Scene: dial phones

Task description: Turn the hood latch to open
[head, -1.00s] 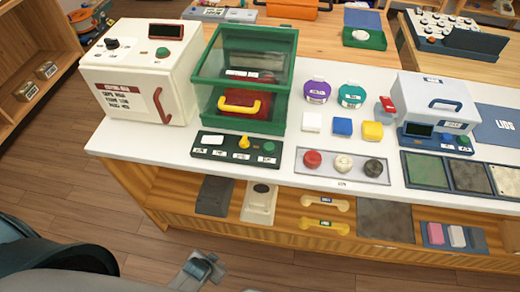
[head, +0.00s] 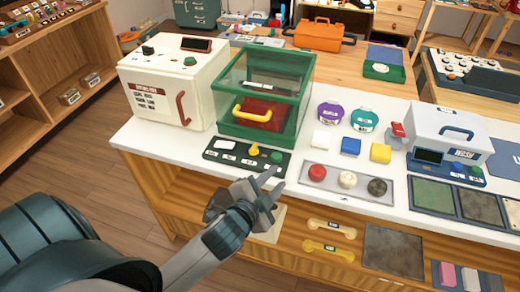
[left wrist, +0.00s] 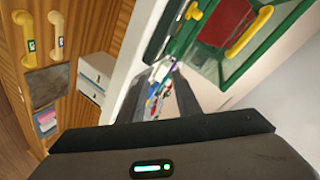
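The hood (head: 265,95) is a clear box with a green frame and a yellow handle (head: 252,111) on its front, over a red block. A dark green panel (head: 225,157) lies before it, with a yellow knob (head: 253,150) and a green button. The knob looks like the latch; its labels are too small to read. My left gripper (head: 279,180) is open and empty, just in front of the panel and apart from the knob. In the left wrist view, its dark fingers (left wrist: 168,92) are apart, and the yellow knob (left wrist: 193,12) is at the top edge. My right gripper is out of view.
A white box (head: 172,84) with a red handle stands left of the hood. Right of the panel, a tray (head: 332,188) holds red, white and dark buttons. Coloured blocks and a grey-white case (head: 452,122) stand further right. Open shelves lie below the counter.

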